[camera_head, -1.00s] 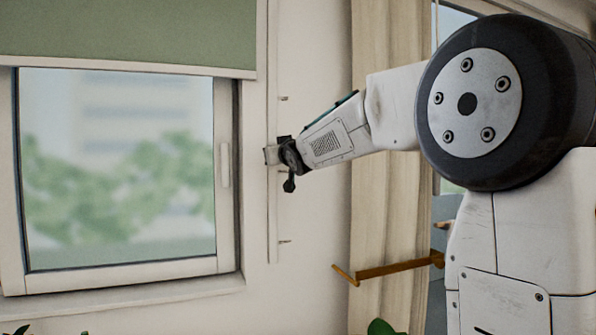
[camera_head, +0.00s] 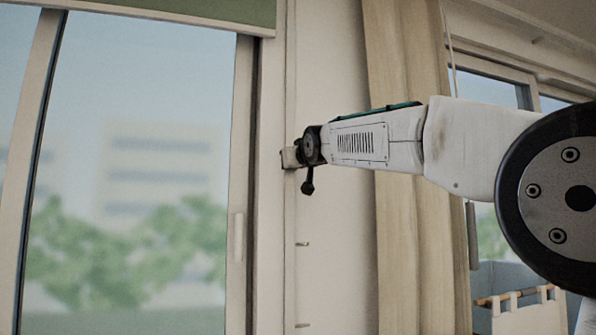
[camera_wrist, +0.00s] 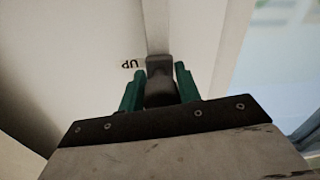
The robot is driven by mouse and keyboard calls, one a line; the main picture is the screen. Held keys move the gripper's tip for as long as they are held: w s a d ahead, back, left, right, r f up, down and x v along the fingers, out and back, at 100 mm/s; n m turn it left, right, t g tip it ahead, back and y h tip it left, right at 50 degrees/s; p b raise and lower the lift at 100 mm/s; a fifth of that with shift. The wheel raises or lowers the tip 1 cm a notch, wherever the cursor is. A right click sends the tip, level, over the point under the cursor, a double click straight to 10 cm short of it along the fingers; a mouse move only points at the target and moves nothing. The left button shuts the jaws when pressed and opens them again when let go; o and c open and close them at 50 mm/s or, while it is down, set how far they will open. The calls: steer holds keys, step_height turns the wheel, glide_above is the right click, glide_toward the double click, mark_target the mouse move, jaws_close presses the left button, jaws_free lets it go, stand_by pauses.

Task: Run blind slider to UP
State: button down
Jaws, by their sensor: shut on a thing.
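The slider's dark knob (camera_wrist: 160,82) sits on a narrow vertical rail (camera_head: 290,265) on the wall beside the window. My gripper (camera_head: 291,158) is at the upper part of the rail in the head view. In the wrist view its green fingers (camera_wrist: 160,92) are shut on the knob, one on each side. The printed label UP (camera_wrist: 133,64) appears upside down right beside the knob. The green blind (camera_head: 200,10) shows only as a strip at the top of the head view, with its lower edge above the gripper.
The window (camera_head: 140,170) with its handle (camera_head: 239,237) lies left of the rail. Two small marks or pegs stick out from the rail below my gripper. A beige curtain (camera_head: 415,250) hangs to the right, behind my arm. A railing-like object (camera_head: 525,305) is at the lower right.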

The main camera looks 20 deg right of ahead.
steer(key=shift+s+r, duration=0.1)
steer(key=shift+r, duration=0.15)
steer(key=c, duration=1.3)
jaws_free()
steer(key=shift+c, duration=0.2)
steer(key=shift+o, duration=1.4)
steer(key=shift+a, duration=0.2)
steer(key=shift+d, duration=0.1)
steer(key=shift+s+f, duration=0.1)
steer(key=shift+s, duration=0.1)
steer(key=s, duration=0.7)
steer(key=shift+d, duration=0.25)
steer(key=shift+s, duration=0.1)
